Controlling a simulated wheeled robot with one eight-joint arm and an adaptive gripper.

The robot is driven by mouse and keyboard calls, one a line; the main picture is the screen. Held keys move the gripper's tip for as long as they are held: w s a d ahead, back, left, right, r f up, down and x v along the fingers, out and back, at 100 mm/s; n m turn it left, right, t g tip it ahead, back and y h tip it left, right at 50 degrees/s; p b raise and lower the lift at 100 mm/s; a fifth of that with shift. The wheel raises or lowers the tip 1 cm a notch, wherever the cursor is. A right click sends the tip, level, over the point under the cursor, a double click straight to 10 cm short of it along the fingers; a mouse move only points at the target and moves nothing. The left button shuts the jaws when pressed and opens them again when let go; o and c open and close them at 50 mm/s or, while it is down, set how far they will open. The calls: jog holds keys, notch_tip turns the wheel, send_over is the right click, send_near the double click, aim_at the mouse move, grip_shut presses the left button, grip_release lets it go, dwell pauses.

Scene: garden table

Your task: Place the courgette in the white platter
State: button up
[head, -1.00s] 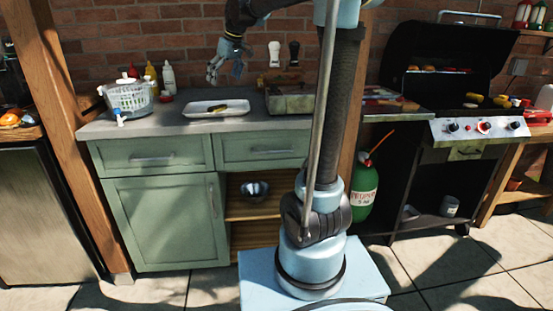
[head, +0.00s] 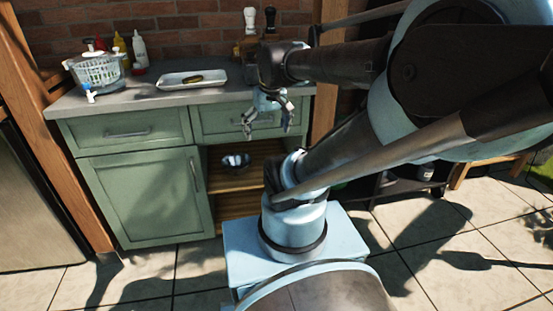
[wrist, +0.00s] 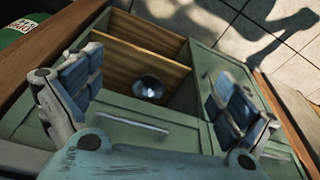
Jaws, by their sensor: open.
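The white platter (head: 170,84) is a shallow rectangular dish on the grey counter. A small dark, elongated thing that looks like the courgette (head: 192,79) lies inside the platter, apart from my gripper. My gripper (head: 266,128) is open and empty, pointing down in front of the counter's drawers, to the right of and lower than the platter. In the wrist view both fingers of my gripper (wrist: 155,95) are spread wide with nothing between them. The platter and courgette are not in the wrist view.
A white basket dispenser (head: 97,71) and several sauce bottles (head: 140,50) stand left of the platter. A metal bowl (head: 236,161) sits on the open shelf below; it also shows in the wrist view (wrist: 148,87). The counter front edge (head: 150,103) lies between gripper and platter.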

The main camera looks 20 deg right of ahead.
jog(key=s+d+f+m, duration=0.1)
jog(key=s+d+f, duration=0.1)
jog(key=s+f, duration=0.4)
jog(key=shift+s+f+m, duration=0.2)
jog(key=shift+f+m, duration=0.1)
jog(key=shift+f, duration=0.35)
jog(key=shift+w, duration=0.1)
